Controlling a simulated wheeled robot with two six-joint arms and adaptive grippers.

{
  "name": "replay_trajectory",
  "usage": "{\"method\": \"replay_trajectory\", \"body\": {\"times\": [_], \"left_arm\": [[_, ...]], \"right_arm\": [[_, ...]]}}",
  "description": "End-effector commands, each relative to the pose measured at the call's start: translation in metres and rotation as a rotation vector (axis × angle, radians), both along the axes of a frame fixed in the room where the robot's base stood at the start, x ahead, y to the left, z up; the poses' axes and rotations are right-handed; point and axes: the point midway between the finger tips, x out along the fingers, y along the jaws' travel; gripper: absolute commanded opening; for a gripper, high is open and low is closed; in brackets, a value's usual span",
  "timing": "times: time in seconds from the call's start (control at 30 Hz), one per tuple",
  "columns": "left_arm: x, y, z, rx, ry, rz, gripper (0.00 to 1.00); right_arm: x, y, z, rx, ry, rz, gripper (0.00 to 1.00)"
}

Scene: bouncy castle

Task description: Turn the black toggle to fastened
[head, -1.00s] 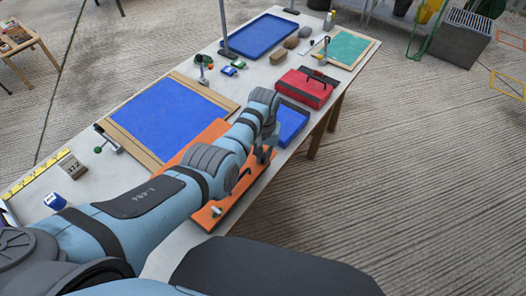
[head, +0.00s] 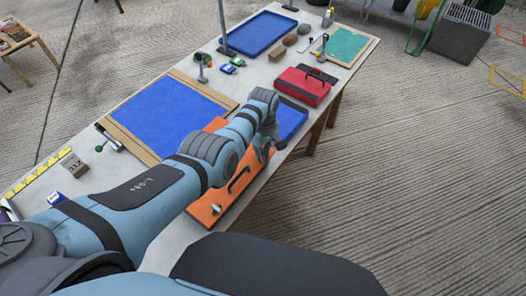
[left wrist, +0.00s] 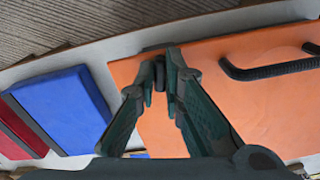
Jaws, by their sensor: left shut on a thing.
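An orange board (head: 205,205) lies on the table under my left arm, with a black bar handle (head: 238,180) on it. In the left wrist view the orange board (left wrist: 240,50) fills the right side and the handle (left wrist: 275,70) stands right of the fingers, apart from them. My left gripper (head: 264,153) is at the board's far end. In the left wrist view its fingertips (left wrist: 164,73) are nearly together on a small dark piece, apparently the black toggle, mostly hidden by the fingers. I cannot tell which way the toggle points. My right gripper is not in view.
A blue panel with wooden edges (head: 165,112) lies to the left. The table's right edge is close by.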

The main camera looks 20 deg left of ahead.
Motion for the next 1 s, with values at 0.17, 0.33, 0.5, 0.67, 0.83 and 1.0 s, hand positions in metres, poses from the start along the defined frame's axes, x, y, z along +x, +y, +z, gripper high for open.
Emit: {"method": "replay_trajectory", "body": {"times": [0.17,0.33,0.5,0.67,0.83,1.0], "left_arm": [[0.0033,0.0023,0.0022,0.004,-0.010,0.115,0.00],[0.0035,0.0027,0.0022,0.004,-0.011,0.189,0.00],[0.0036,0.0029,0.0022,0.004,-0.011,0.227,0.00],[0.0037,0.0031,0.0022,0.004,-0.011,0.239,0.00],[0.0037,0.0031,0.0022,0.005,-0.012,0.240,0.00],[0.0037,0.0031,0.0022,0.004,-0.011,0.239,0.15]], "right_arm": [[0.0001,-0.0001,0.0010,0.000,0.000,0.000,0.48],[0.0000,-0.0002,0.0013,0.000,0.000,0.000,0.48],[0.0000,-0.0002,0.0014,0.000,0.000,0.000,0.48],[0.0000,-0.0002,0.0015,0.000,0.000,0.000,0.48],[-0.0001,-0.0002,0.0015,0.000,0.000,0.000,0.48],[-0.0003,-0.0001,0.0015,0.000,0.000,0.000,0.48]]}}
